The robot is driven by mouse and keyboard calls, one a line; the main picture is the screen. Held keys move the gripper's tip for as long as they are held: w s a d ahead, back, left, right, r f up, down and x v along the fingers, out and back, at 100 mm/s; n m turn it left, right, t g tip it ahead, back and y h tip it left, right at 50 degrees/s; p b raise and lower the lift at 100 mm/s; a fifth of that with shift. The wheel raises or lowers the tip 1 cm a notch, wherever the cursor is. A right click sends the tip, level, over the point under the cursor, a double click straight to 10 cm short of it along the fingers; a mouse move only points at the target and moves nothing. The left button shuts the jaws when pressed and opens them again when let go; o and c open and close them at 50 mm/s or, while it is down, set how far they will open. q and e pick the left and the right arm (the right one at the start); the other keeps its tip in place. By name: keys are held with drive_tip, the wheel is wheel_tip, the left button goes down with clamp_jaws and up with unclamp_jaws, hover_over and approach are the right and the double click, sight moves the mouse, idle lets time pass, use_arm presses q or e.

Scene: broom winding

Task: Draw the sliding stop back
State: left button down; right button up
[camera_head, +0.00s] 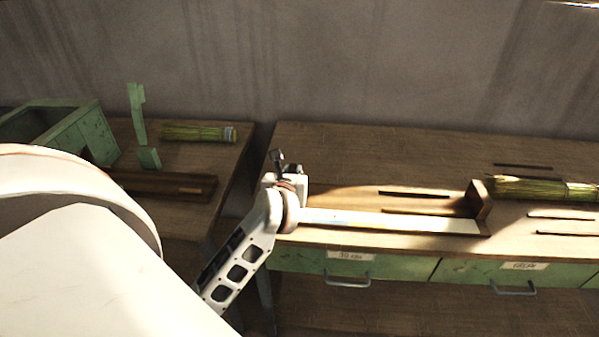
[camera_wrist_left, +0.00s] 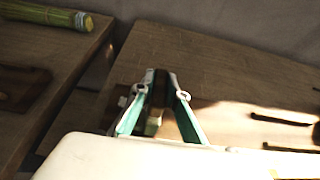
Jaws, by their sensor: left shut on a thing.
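A measuring board with a pale strip (camera_head: 400,221) lies along the front of the right-hand bench. An upright wooden block (camera_head: 480,200) stands at the strip's right end. My left gripper (camera_head: 279,168) is at the strip's left end. In the left wrist view its two teal-sided fingers (camera_wrist_left: 160,98) close around a dark upright piece (camera_wrist_left: 161,80), which looks like the sliding stop. The fingers and wrist hide most of this piece, and its contact with the board cannot be made out. My right gripper is in neither view.
A straw bundle (camera_head: 540,189) and several thin dark slots or sticks (camera_head: 413,193) lie on the right of the bench. Across a gap, the left bench holds a tied bundle (camera_head: 197,132), a green crate (camera_head: 62,128) and a green upright bracket (camera_head: 137,112).

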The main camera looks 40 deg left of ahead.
use_arm(q)
drive_tip(key=shift+s+a, duration=0.1)
drive_tip(key=shift+a, duration=0.1)
drive_tip(key=c, duration=2)
unclamp_jaws()
drive_tip(key=shift+s+a, duration=0.1)
drive_tip(key=shift+s+d, duration=0.15)
drive_tip(key=shift+d, duration=0.1)
drive_tip(key=v, duration=1.1)
drive_tip(key=shift+s+d+r, duration=0.1)
drive_tip(key=shift+s, duration=0.15)
